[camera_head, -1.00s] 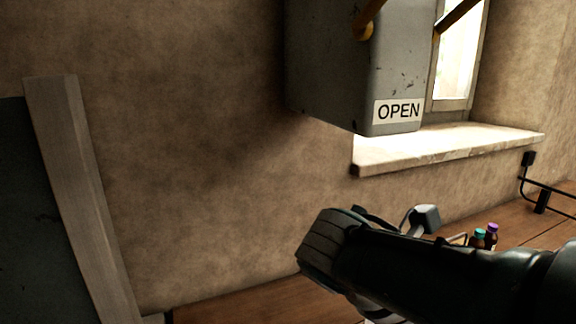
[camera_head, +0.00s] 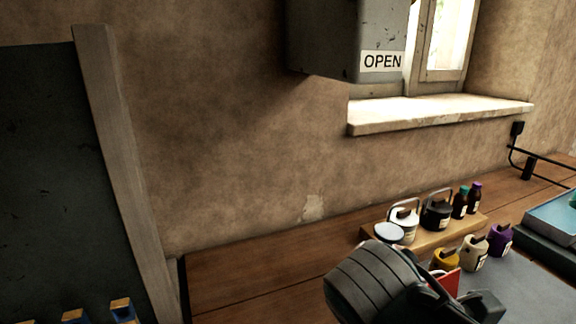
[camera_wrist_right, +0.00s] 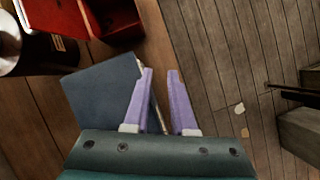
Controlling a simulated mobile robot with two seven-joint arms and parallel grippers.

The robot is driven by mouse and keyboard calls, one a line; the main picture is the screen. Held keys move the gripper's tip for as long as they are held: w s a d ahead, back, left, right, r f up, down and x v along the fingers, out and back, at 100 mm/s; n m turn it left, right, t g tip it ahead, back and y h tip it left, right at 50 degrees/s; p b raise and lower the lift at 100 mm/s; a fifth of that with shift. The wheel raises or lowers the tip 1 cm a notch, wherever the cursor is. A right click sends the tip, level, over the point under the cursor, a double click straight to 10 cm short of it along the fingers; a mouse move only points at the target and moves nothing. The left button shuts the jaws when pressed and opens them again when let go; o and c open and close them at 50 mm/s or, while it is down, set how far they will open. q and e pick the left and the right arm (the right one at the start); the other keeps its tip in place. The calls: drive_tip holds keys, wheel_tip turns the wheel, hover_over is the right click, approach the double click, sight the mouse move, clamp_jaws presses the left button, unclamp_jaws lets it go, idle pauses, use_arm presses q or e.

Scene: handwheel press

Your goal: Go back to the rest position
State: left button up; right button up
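My right gripper (camera_wrist_right: 162,72) shows in the right wrist view. Its two purple fingers are apart with nothing between them, above the edge of a wooden surface. Beside and partly behind the left finger is a flat blue-grey panel (camera_wrist_right: 100,92). In the head view a dark, rounded part of my arm (camera_head: 375,285) fills the bottom middle and hides part of the bench. No gripper fingers are clear in that view. My left gripper is in neither view. A grey box with an OPEN label (camera_head: 383,61) is at the top of the head view.
A wooden bench (camera_head: 240,255) runs along the wall under a window sill (camera_head: 440,115). Small jars and bottles stand on it, including a purple jar (camera_head: 500,240). A dark board with a wooden frame (camera_head: 115,150) is at the left. A red box (camera_wrist_right: 70,18) shows in the wrist view.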

drive_tip(key=s+f+m+t+y+b, duration=0.1)
drive_tip(key=s+f+m+y+b, duration=0.3)
drive_tip(key=s+m, duration=0.45)
drive_tip(key=s+d+r+m+t+y+b, duration=0.1)
drive_tip(key=s+d+r+m+t+b, duration=0.15)
drive_tip(key=s+r+m, duration=0.35)
wheel_tip(320, 180, up, 32)
drive_tip(key=m+p, duration=0.1)
drive_tip(key=p, duration=3.1)
drive_tip(key=shift+d, duration=0.4)
